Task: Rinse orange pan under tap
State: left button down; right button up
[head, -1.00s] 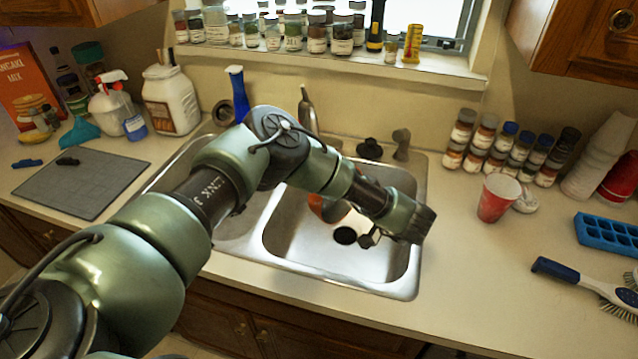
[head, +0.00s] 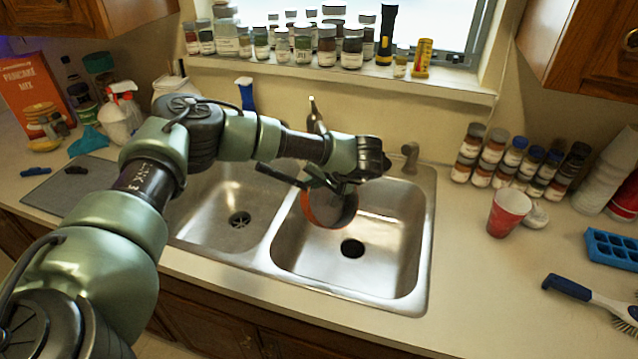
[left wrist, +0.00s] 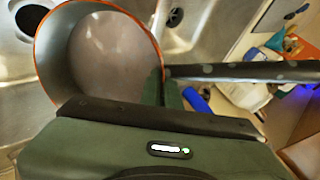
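The orange pan (head: 330,212) is tilted over the back left part of the right sink basin, near the divider. Its dark handle (head: 280,175) points left. My left gripper (head: 335,183) is at the pan's edge where the handle starts. In the left wrist view its fingers (left wrist: 168,92) close on that edge; the pan's grey inside (left wrist: 112,58) and orange rim show beside them, and the handle (left wrist: 240,71) runs right. The tap (head: 315,112) stands behind the sink, its lower part hidden by my arm. No water stream is visible. My right gripper is not in view.
The left basin (head: 225,195) is empty, and the right basin (head: 385,240) has bare floor around its drain. A red cup (head: 507,213), spice jars and a brush (head: 590,300) stand or lie on the right counter. A grey mat (head: 75,185) lies left.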

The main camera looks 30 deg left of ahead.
pick_arm(q)
jog(key=w+a+f+g+h+b, duration=0.1)
jog(key=a+f+h+b, duration=0.3)
jog(key=f+h+b, duration=0.5)
notch_tip(320, 180, down, 3)
jog(key=shift+g+h, duration=0.4)
jog(key=shift+g, duration=0.2)
jog(key=shift+r, duration=0.1)
dwell(0.5)
